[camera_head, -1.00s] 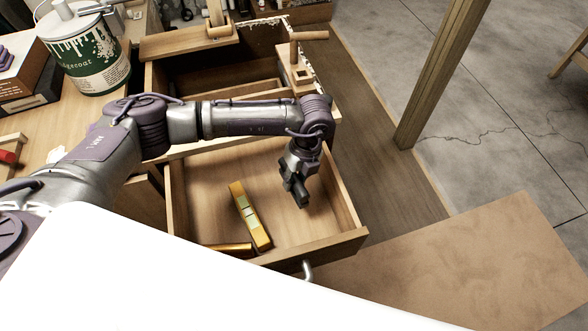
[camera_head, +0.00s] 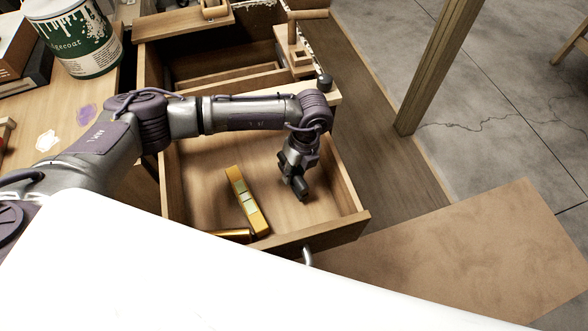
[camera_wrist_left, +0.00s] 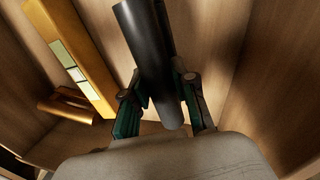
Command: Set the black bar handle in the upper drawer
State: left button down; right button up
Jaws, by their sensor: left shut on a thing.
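The black bar handle (camera_wrist_left: 148,55) is a smooth dark cylinder between the fingers of my left gripper (camera_wrist_left: 160,100) in the left wrist view. The gripper is shut on it. In the head view my left gripper (camera_head: 299,185) points down inside the open wooden drawer (camera_head: 318,237), right of its middle. The fingers hide much of the handle there, and I cannot tell whether it touches the drawer floor. My right gripper is not in view.
A yellow bar (camera_head: 246,200) with pale labels lies in the drawer, left of the gripper; it also shows in the left wrist view (camera_wrist_left: 75,50). A second yellow piece (camera_head: 232,235) lies near the drawer front. A green paint can (camera_head: 75,40) stands on the bench.

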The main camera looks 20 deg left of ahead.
pick_arm(q)
jog(key=shift+f+b, duration=0.35)
jog(key=shift+f, duration=0.5)
jog(key=shift+f+b, duration=0.3)
jog(key=shift+f, duration=0.15)
jog(key=c, duration=0.8)
grip_release()
jog(key=shift+c, duration=0.2)
notch_tip(320, 180, up, 12)
jog(key=w+d, duration=0.1)
jog(key=shift+w+d+f, duration=0.15)
jog(key=shift+w+d, duration=0.15)
jog(key=shift+w, duration=0.05)
